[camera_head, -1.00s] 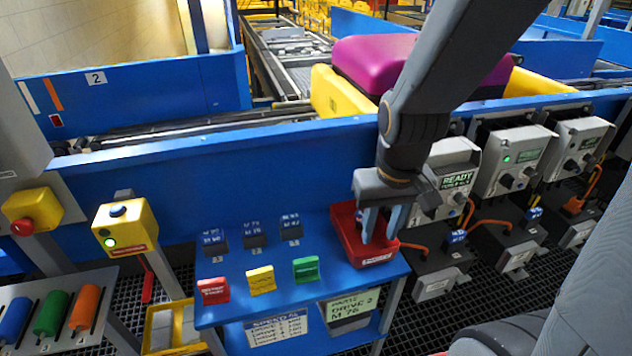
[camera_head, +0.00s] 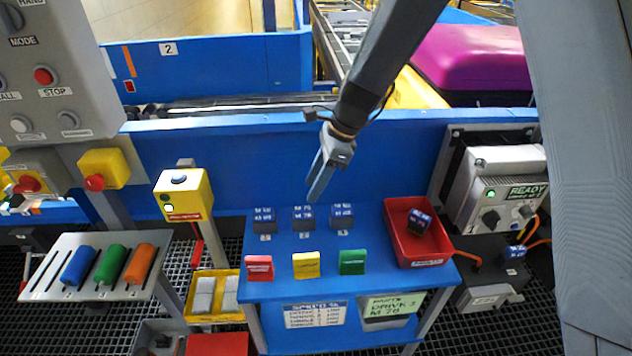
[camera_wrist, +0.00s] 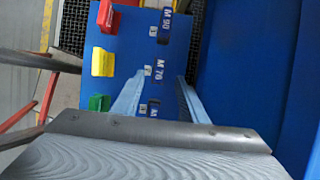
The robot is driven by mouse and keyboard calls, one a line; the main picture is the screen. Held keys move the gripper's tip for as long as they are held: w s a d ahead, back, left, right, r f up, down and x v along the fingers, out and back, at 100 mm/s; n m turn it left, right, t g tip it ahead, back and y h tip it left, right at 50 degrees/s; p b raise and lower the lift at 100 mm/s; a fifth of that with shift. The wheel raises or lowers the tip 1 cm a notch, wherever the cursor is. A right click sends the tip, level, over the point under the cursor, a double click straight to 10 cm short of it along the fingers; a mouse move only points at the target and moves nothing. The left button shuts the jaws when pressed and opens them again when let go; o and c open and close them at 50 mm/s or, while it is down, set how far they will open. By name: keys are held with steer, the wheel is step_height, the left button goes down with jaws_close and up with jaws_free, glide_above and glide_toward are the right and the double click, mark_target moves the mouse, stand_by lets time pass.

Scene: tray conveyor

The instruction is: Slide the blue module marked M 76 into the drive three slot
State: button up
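Three dark blue modules stand in a row on the blue table. In the wrist view they read M 90 (camera_wrist: 165,24), M 76 (camera_wrist: 160,70) and a partly hidden third (camera_wrist: 153,108). In the head view the M 76 module (camera_head: 303,213) is the middle one, behind the yellow tag. My gripper (camera_head: 317,190) is above the row, apart from it. In the wrist view its fingers (camera_wrist: 161,76) are spread and empty, with M 76 in line between the tips. One drive unit (camera_head: 505,190) at the right edge shows READY; its number is unclear. Other drives are out of view.
A red tray (camera_head: 402,258) holding another blue module (camera_head: 420,222) is on the table's right. Red (camera_head: 259,268), yellow (camera_head: 306,265) and green (camera_head: 352,262) tags stand along the front. A blue conveyor wall (camera_head: 240,150) rises behind. A placard (camera_head: 392,305) below reads DRIVE 3.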

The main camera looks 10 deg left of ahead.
mark_target(301, 208)
steer(key=shift+p+x, duration=0.8)
steer(key=shift+x, duration=3)
steer(key=shift+w, duration=0.1)
jaws_close()
steer(key=shift+r+p, duration=2.1)
steer(key=shift+r, duration=0.5)
steer(key=shift+r+p, duration=1.6)
steer(key=shift+r, duration=0.4)
